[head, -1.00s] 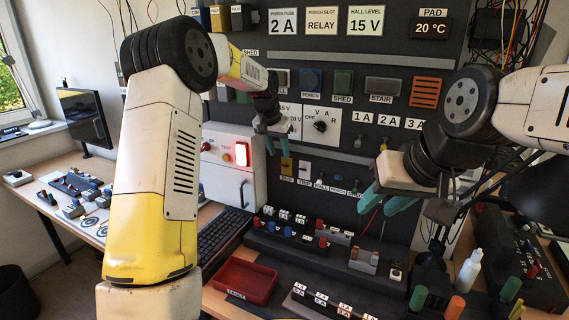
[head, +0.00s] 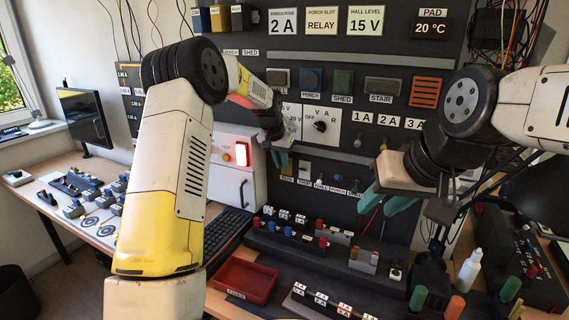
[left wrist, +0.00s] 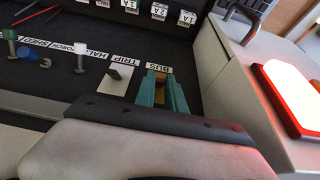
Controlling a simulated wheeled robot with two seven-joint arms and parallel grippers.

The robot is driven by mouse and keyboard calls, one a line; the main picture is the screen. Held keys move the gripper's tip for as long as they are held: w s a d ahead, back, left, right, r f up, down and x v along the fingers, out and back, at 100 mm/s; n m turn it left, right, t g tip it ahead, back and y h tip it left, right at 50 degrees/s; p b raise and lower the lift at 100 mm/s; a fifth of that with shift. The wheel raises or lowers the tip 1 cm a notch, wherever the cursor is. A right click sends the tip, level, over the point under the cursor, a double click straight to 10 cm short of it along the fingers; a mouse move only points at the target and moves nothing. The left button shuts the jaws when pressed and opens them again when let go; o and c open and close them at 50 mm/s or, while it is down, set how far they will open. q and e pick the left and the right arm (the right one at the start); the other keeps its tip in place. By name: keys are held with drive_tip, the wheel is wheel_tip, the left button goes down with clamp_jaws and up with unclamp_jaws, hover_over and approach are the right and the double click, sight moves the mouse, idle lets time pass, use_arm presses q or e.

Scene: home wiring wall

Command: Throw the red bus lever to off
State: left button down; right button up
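The bus switch shows as a yellow plate (head: 287,171) above the BUS label in the head view, partly covered by my left gripper (head: 280,159). In the left wrist view the BUS label (left wrist: 157,68) sits just beyond the teal fingertips of this gripper (left wrist: 163,90). The fingers are apart, with a narrow gap showing yellow and a little dark red between them. The red lever itself is mostly hidden, and contact with it cannot be made out. My right gripper (head: 386,199) is open and empty in front of the panel, further right.
The TRIP switch (left wrist: 118,76) is close beside the bus switch, with HALL, PORCH and SHED levers in the same row. A white box with a lit red button (head: 241,154) stands left of it. A red tray (head: 244,281) lies below on the bench.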

use_arm(q)
drive_tip(key=shift+s, duration=0.1)
drive_tip(key=shift+s+a+f+t+h, duration=0.15)
drive_tip(key=shift+f+t+h, duration=0.7)
drive_tip(key=shift+t, duration=1)
drive_tip(key=shift+s+f+t+h, duration=0.1)
drive_tip(key=shift+f+t+h, duration=0.75)
drive_tip(key=shift+t, duration=0.95)
drive_tip(key=shift+s+a+f+t+h, duration=0.15)
drive_tip(key=shift+f+t+h, duration=0.7)
drive_tip(key=shift+t, duration=1)
drive_tip(key=shift+d+f+y, duration=0.15)
drive_tip(key=shift+f+y, duration=0.05)
drive_tip(key=shift+y, duration=0.05)
drive_tip(key=c, duration=1.4)
unclamp_jaws()
